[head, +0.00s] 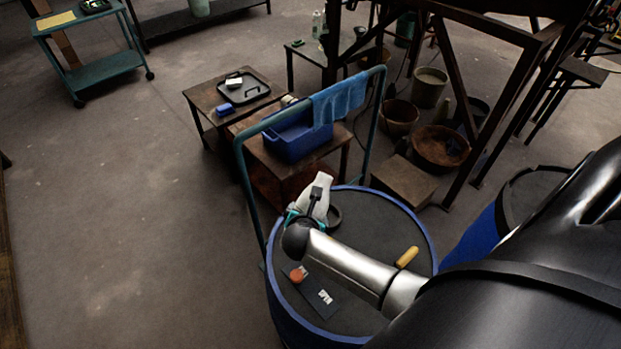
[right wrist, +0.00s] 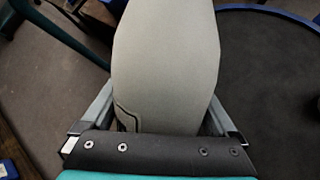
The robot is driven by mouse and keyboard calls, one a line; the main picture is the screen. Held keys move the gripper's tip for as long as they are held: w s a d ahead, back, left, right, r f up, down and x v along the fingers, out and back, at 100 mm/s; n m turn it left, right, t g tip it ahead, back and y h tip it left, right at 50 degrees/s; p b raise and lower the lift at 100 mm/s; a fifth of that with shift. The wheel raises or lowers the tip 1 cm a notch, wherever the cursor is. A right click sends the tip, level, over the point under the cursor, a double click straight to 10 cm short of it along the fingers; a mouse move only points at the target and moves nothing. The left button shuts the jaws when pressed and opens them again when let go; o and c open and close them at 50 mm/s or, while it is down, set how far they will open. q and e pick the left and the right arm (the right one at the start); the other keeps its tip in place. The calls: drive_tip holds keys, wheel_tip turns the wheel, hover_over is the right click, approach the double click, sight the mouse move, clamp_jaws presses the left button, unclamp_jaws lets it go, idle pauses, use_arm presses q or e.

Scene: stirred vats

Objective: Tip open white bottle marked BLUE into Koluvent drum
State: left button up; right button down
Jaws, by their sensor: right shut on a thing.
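A white bottle (head: 319,184) is in my right gripper (head: 307,207), above the far-left part of a blue drum's dark top. It fills the middle of the right wrist view (right wrist: 166,65), between the two fingers of the gripper (right wrist: 160,115). The bottle's mouth and its marking are not readable, and I cannot tell its exact tilt. The blue drum (head: 432,238) has a dark ring (head: 335,216) on its top beside the bottle; I cannot read the name Koluvent on it. My left gripper is out of view.
An orange cap (head: 297,276) and a dark labelled card (head: 318,301) lie on the drum top. A yellow cylinder (head: 406,257) is near its right side. A teal rail (head: 240,165) with a blue cloth (head: 338,96) rises behind. A second blue drum (head: 472,240) stands right.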

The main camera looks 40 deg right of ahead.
drive_tip(key=shift+s+a+f+g+y, duration=0.2)
drive_tip(key=shift+a+f+g+y, duration=0.35)
drive_tip(key=shift+y, duration=0.25)
drive_tip(key=shift+s+a+f+m+y+p, duration=0.1)
drive_tip(key=shift+a+f+m+y+p, duration=0.2)
drive_tip(key=shift+y+p, duration=0.5)
drive_tip(key=shift+s+a+f+g+y+p, duration=0.1)
drive_tip(key=shift+a+f+g+y+p, duration=0.25)
drive_tip(key=shift+p, duration=0.2)
drive_tip(key=shift+a+f+y, duration=0.1)
drive_tip(key=shift+f+y, duration=0.25)
drive_tip(key=shift+s+a+f+m+g+y, duration=0.2)
drive_tip(key=shift+f+m+g+y, duration=0.1)
drive_tip(key=shift+f+g+y, duration=0.15)
drive_tip(key=shift+r+y, duration=0.2)
drive_tip(key=shift+y, duration=0.35)
drive_tip(key=shift+a+r+g+y+b, duration=0.15)
drive_tip(key=shift+g+y+b, duration=0.1)
drive_tip(key=shift+y+b, duration=0.25)
drive_tip(key=shift+r+m+g+y, duration=0.3)
drive_tip(key=shift+r+m+y, duration=0.1)
drive_tip(key=shift+r+y, duration=0.2)
drive_tip(key=shift+w+d+r+m+g+y+b, duration=0.15)
drive_tip(key=shift+r+g+y+b, duration=0.1)
drive_tip(key=shift+r+y+b, duration=0.65)
drive_tip(key=shift+s+d+r+m+g+y+b, duration=0.15)
drive_tip(key=shift+r+g+y+b, duration=0.1)
drive_tip(key=shift+r+y+b, duration=0.6)
